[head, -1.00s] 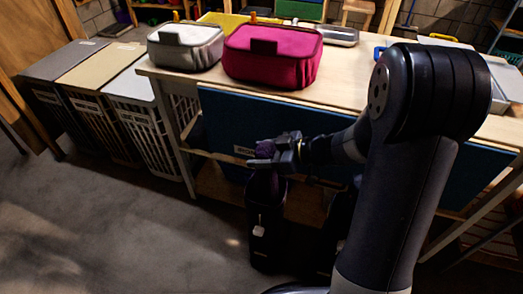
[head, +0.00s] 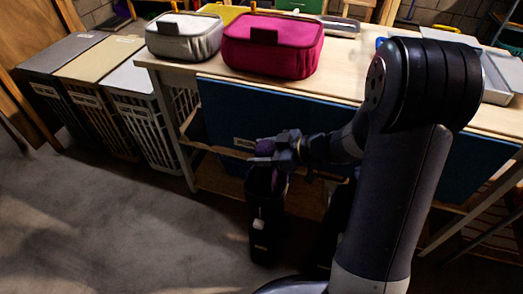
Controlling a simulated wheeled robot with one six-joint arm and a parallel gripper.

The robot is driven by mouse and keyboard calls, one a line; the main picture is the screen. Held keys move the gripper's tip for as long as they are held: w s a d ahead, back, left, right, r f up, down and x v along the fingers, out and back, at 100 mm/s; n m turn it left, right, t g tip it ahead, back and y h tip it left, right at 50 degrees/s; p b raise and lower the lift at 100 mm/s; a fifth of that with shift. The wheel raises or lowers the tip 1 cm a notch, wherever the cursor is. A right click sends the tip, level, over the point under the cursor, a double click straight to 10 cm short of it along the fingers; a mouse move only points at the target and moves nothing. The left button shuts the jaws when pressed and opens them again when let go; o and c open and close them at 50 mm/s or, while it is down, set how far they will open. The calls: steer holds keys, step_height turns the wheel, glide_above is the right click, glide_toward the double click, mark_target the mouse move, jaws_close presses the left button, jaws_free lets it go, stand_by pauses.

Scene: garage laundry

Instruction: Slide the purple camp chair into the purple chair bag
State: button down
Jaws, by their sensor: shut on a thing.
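My gripper (head: 272,152) is in front of the workbench, shut on the purple camp chair (head: 265,147). Only a small purple part of the chair shows at the fingers, with a little more purple just below them. A tall dark bag (head: 266,230) with a pale tag stands upright on the floor directly under my gripper. The lower part of the chair seems to be in or behind the bag's mouth; I cannot tell which. The bag looks nearly black in this light, so its purple colour is not clear.
A second dark upright bag (head: 332,232) stands to the right, partly behind my arm. The workbench (head: 360,82) holds a grey case (head: 185,38) and a magenta case (head: 272,45). Lidded hampers (head: 135,115) stand at left. The floor at front left is clear.

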steer(key=shift+f, duration=0.2)
steer(key=c, duration=0.7)
jaws_free()
steer(key=shift+f, duration=0.1)
steer(key=shift+o, duration=1.3)
steer(key=shift+f, duration=0.15)
steer(key=p+v, duration=0.2)
steer(key=v, duration=0.5)
steer(key=shift+d+r, duration=0.25)
steer(key=shift+s, duration=0.1)
